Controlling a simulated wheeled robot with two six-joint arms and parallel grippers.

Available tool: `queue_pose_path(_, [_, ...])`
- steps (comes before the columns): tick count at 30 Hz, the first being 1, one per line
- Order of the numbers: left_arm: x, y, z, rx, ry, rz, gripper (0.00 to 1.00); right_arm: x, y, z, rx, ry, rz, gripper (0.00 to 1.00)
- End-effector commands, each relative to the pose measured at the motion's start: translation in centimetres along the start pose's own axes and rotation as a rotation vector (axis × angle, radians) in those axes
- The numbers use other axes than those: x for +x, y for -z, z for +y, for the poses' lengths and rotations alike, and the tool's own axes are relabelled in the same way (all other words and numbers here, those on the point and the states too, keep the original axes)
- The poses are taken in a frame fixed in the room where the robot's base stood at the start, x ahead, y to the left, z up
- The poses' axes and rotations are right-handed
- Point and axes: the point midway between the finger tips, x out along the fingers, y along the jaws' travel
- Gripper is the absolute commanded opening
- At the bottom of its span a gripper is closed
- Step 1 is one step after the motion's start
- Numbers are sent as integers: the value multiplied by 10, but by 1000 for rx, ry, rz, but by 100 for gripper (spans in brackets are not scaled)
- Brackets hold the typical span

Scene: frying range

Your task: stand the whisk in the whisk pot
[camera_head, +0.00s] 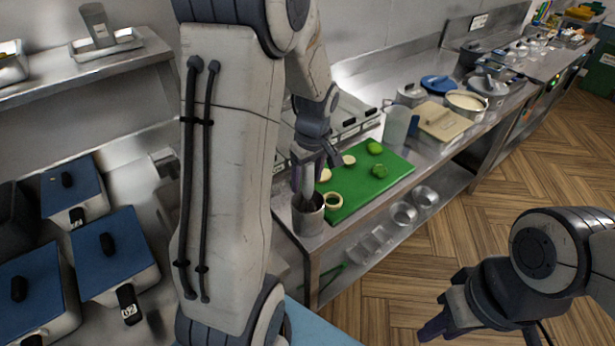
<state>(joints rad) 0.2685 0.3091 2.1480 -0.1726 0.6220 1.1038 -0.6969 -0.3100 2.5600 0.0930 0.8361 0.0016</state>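The whisk pot (308,217) is a small steel cylinder on the near left end of the steel counter, beside the green board. My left gripper (307,180) points down right above the pot. A slim grey piece, likely the whisk (308,187), shows between its purple fingers and reaches down into the pot's mouth. Its lower part is hidden by the pot wall. I cannot tell whether the fingers press on it or stand apart from it. My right gripper (434,322) is at the lower right over the floor, away from the counter; its fingertips are seen side-on.
Bowls (404,213) sit on the lower shelf. Blue-lidded containers (115,255) stand at left.

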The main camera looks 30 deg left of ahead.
Motion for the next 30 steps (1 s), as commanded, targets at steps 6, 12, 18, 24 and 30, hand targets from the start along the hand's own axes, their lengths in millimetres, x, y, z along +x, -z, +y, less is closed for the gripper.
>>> queue_pose_path(6, [0, 0, 0, 0, 0, 0, 68, 0, 0, 0, 0, 0, 0, 34])
queue_pose_path(12, [-16, 1, 1, 0, -4, 3, 68, 3, 0, 0, 0, 0, 0, 34])
queue_pose_path(18, [-56, 0, 1, -1, -7, 4, 68, 9, 0, 1, 0, 0, 0, 34])
queue_pose_path(24, [-90, 0, 1, 1, -4, 3, 68, 13, -1, 1, -1, 0, 0, 34])
queue_pose_path(30, [-104, 0, 0, 1, -1, 0, 68, 14, -1, 1, -1, 0, 0, 34])
